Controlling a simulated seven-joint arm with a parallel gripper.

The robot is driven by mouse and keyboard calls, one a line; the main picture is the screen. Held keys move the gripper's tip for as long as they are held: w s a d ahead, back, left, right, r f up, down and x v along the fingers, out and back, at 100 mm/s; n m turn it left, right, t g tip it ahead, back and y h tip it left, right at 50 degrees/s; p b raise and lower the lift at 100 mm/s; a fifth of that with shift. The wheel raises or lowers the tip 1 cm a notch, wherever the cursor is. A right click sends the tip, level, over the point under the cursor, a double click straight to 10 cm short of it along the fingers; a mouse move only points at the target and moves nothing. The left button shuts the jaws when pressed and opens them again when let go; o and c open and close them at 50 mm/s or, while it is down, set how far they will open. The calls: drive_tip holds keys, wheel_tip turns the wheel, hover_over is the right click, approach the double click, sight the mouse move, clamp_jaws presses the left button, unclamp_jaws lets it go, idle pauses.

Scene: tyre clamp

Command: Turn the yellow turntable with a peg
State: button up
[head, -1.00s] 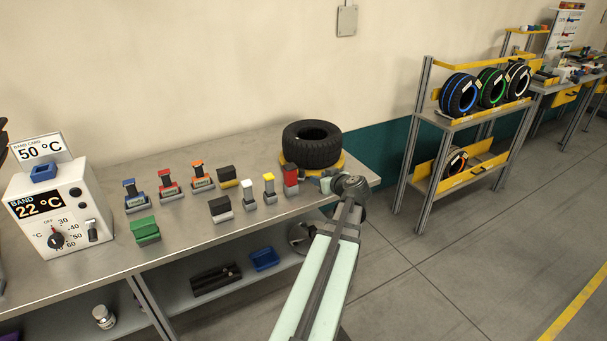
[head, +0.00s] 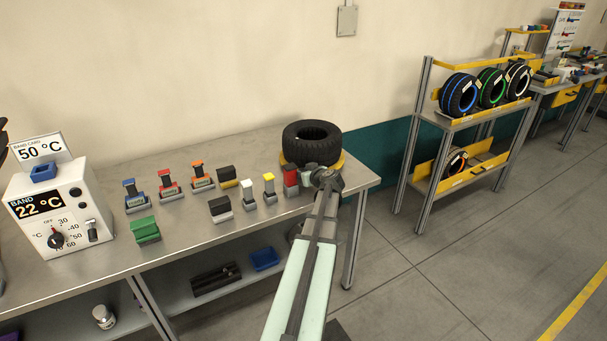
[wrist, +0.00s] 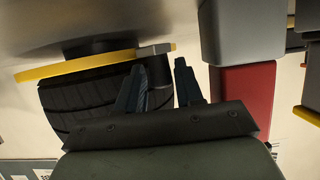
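The yellow turntable (head: 339,163) sits at the right end of the bench under a black tyre (head: 312,143). Most of it is hidden by the tyre and my arm in the head view. In the head view my gripper (head: 313,178) is at the turntable's front edge.
A red-topped block (head: 291,178) stands just left of my gripper; it also shows in the wrist view (wrist: 245,90). Several other coloured blocks and a band heater box (head: 65,215) stand further left. A tyre rack (head: 425,120) is off to the right.

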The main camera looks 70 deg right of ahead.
drive_tip(key=shift+c, duration=0.5)
clamp_jaws()
